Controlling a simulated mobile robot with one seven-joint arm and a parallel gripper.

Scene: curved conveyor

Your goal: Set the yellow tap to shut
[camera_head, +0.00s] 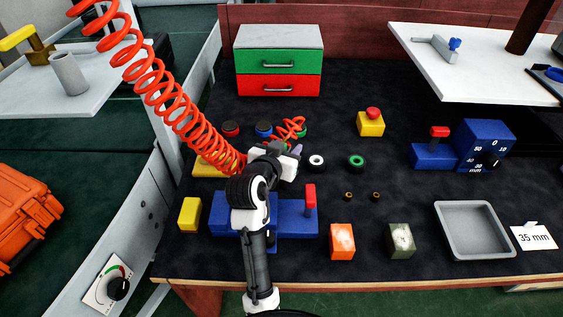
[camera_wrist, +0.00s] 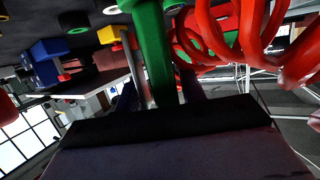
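The tap appears to be the fitting with a yellow lever handle (camera_head: 18,38) at the upper left in the head view. It stands on a pale side shelf, far from my gripper. The lever lies roughly level and slants across the brownish body; its marked positions cannot be made out. My gripper (camera_head: 290,152) is over the dark bench, left of the middle. In the wrist view, a long green piece (camera_wrist: 158,55) lies between the dark fingers (camera_wrist: 160,95). Whether they grip it cannot be told. The yellow tap is not recognisable in the wrist view.
A coiled red hose (camera_head: 165,95) hangs from the upper left down to my gripper, beside the tap's shelf (camera_head: 110,88). A grey cylinder (camera_head: 69,74) stands near the tap. Blue fixtures (camera_head: 295,215), blocks and a grey tray (camera_head: 441,210) occupy the bench.

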